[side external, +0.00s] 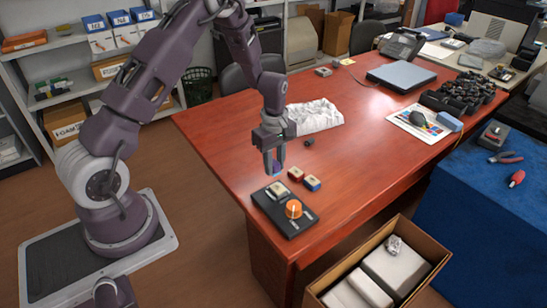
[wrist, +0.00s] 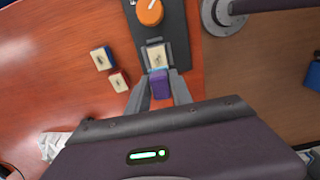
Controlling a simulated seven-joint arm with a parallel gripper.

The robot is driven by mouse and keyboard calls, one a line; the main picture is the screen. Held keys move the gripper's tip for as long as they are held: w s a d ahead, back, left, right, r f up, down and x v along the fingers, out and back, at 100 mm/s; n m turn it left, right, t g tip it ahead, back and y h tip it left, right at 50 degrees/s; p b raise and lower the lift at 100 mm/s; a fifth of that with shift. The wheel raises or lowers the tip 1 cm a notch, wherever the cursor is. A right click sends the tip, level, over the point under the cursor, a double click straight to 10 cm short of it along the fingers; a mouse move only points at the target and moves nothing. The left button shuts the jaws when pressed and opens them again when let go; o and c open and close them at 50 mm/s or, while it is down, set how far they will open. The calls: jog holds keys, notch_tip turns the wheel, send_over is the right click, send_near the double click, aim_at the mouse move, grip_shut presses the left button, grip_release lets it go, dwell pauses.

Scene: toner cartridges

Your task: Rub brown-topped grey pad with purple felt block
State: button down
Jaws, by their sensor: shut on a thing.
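A purple felt block (wrist: 160,85) is held between the two fingers of my gripper (wrist: 158,90). In the side view my gripper (side external: 273,167) points down with the purple block (side external: 278,168) low between its fingers. The pad (side external: 278,189) sits on the black board, just below and in front of the gripper; its top looks beige to brown. In the wrist view the pad (wrist: 156,56) lies right beyond the block. The block appears slightly above the pad; I cannot tell whether they touch.
The black board (side external: 287,222) also carries an orange knob (side external: 293,209). A red block (side external: 296,174) and a blue block (side external: 312,183), both light-topped, lie beside it. White crumpled cloth (side external: 315,116) lies behind. An open carton (side external: 420,278) stands below the desk's front right.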

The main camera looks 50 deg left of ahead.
aim_at(274, 184)
jog(key=shift+f, duration=1.95)
jog(key=shift+d+f, duration=0.45)
jog(key=shift+f, duration=0.25)
jog(key=shift+d, duration=1.5)
jog(key=shift+a, duration=2)
jog(key=shift+r, duration=4.1)
